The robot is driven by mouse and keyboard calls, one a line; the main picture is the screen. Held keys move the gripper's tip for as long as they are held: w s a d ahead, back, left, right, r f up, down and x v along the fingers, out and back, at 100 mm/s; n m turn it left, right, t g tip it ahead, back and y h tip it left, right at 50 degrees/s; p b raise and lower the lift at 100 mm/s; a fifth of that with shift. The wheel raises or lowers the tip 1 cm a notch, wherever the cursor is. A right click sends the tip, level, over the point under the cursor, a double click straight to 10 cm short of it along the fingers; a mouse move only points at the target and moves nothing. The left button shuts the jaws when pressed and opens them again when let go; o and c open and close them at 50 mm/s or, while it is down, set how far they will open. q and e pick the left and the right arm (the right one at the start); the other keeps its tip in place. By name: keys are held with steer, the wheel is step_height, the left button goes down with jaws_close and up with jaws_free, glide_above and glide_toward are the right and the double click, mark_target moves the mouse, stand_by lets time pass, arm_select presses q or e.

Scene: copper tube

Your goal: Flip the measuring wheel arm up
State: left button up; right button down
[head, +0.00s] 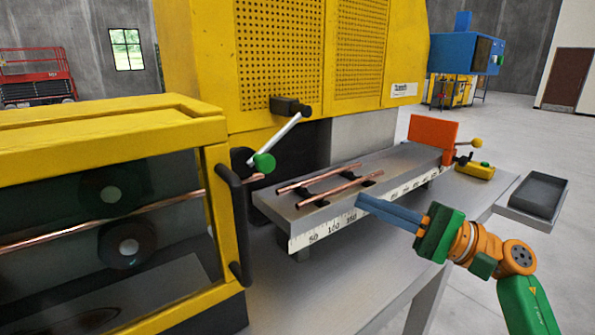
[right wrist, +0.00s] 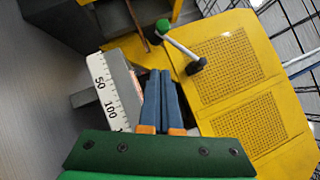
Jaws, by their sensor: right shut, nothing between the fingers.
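The measuring wheel arm (head: 283,133) is a grey bar on the yellow machine. It hangs from a black pivot (head: 290,106) and slants down and left to a green round end (head: 264,163), close above the tip of a copper tube. The arm (right wrist: 180,46) also shows in the right wrist view, its green end at upper left, beyond my fingertips. My right gripper (head: 362,204) is shut and empty, with its blue fingers pointing left by the ruler edge of the measuring table. It is right of and below the arm, not touching it. My left gripper is not in view.
The measuring table (head: 400,160) carries two short copper tubes (head: 340,189) on black rests. An orange stop plate (head: 431,133) stands at its far end. A yellow glazed enclosure (head: 120,115) fills the left, and a grey tray (head: 540,192) lies at right.

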steer(key=p+x, duration=0.3)
steer(key=x, duration=0.2)
steer(key=p+x, duration=0.3)
steer(key=x, duration=0.2)
steer(key=shift+w+a+r+p, duration=0.15)
steer(key=shift+r+p, duration=0.15)
steer(key=shift+p, duration=0.05)
steer(key=a+p, duration=0.1)
steer(key=s+a+r+p, duration=0.1)
steer(key=shift+p, duration=0.3)
steer(key=shift+s+a, duration=0.3)
steer(key=shift+a, duration=0.1)
steer(key=shift+w, duration=0.1)
